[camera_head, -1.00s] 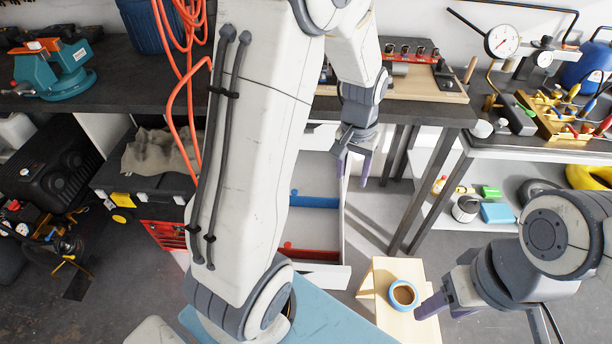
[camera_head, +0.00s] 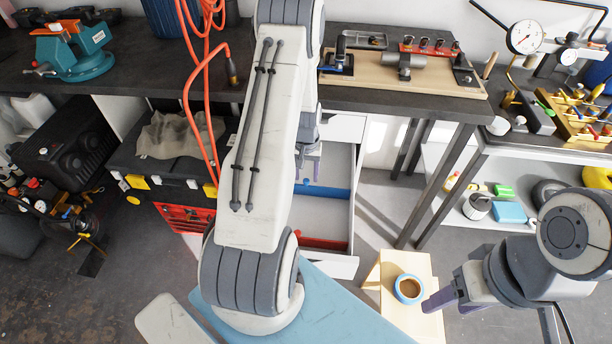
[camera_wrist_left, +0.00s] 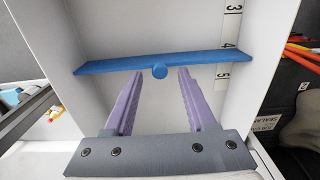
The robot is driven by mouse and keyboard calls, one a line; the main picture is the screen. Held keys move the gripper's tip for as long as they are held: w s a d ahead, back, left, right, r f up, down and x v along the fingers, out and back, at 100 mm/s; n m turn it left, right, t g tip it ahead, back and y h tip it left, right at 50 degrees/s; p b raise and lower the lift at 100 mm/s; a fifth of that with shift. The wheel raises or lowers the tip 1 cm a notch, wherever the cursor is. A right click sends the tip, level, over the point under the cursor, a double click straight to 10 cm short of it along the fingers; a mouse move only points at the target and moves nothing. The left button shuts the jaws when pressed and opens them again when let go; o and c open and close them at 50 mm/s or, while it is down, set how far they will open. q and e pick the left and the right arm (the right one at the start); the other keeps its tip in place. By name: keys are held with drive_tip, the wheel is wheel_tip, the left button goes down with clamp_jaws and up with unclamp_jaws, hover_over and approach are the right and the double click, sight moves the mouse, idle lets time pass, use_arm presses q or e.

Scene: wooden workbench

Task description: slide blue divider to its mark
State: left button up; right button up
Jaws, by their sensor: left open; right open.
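The blue divider (camera_head: 334,191) stands across the open drawer (camera_head: 352,215), towards its back end. In the left wrist view the blue divider (camera_wrist_left: 105,66) spans the white drawer, and its round knob (camera_wrist_left: 159,71) shows between my fingertips. Its right end lies between the numbers 4 and 5 on the scale strip (camera_wrist_left: 230,28). My left gripper (camera_head: 308,160) is over the drawer, open, with a finger either side of the knob; I cannot tell how deep they reach. In the wrist view it (camera_wrist_left: 160,73) holds nothing. My right gripper (camera_head: 448,304) is open and empty near the stool.
A red divider (camera_head: 322,243) lies near the drawer's front. A wooden stool (camera_head: 425,265) with a blue-rimmed roll (camera_head: 408,289) stands right of it. The workbench top (camera_head: 400,98) overhangs the drawer. A red-fronted toolbox (camera_head: 188,218) is to the left.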

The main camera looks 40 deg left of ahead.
use_arm(q)
drive_tip(key=shift+f, duration=0.75)
clamp_jaws()
idle(0.9)
